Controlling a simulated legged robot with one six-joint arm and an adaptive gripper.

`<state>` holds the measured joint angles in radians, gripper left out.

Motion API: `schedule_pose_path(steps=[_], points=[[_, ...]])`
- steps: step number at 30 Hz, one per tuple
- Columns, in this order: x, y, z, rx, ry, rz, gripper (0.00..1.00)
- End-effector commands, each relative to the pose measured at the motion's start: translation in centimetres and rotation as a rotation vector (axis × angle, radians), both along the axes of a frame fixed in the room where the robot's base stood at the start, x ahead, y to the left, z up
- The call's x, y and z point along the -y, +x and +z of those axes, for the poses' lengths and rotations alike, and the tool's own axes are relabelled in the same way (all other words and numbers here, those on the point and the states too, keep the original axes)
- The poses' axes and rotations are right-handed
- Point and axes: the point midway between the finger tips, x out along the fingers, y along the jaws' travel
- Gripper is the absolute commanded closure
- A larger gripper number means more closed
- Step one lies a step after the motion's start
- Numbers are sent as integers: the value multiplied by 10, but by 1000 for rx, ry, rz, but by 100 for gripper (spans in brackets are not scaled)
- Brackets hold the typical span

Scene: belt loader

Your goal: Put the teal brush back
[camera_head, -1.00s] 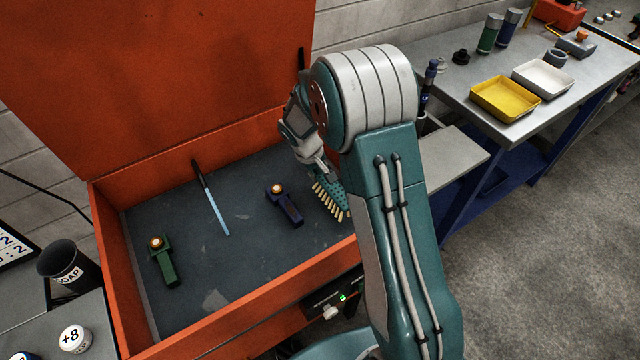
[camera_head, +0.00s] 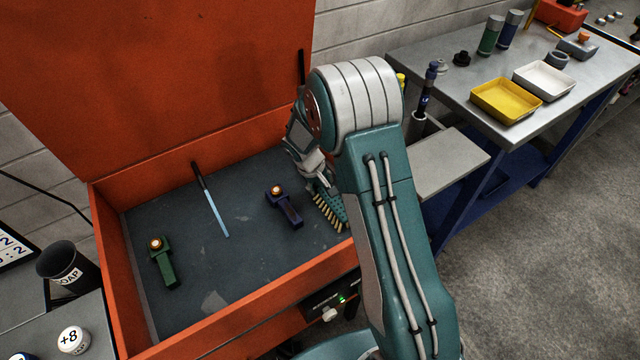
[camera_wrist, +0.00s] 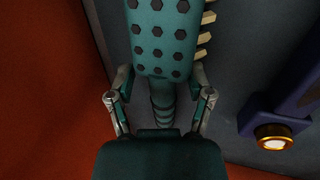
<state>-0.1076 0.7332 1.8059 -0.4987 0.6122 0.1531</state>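The teal brush (camera_head: 333,207) is in the right part of the orange box, low over its dark floor, its pale bristles toward the left. In the wrist view the brush's dotted head (camera_wrist: 163,38) fills the top middle, and its ribbed handle runs back toward my gripper. My gripper (camera_wrist: 162,78) has one finger on each side of the brush, with the fingertips against the lower edges of the head. The fingertips are partly hidden, and the gap below the brush cannot be judged. In the head view my gripper (camera_head: 322,180) is partly covered by my arm.
The orange box (camera_head: 240,322) has its lid up behind. On its floor lie a blue tool (camera_head: 287,208), a green tool (camera_head: 163,266) and a thin rod (camera_head: 213,205). A bench at right holds yellow (camera_head: 505,98) and white trays (camera_head: 543,78). A black soap cup (camera_head: 68,266) stands at left.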

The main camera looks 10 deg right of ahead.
Motion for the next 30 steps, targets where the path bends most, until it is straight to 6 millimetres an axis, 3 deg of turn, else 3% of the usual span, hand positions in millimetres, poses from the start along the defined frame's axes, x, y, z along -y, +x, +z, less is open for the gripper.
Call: schedule_pose_path(steps=[8, 21, 30], points=[[-2, 0, 8, 2, 0, 1, 33], [-26, -6, 91, 4, 0, 1, 33], [-32, -10, 121, 5, 3, -3, 33]])
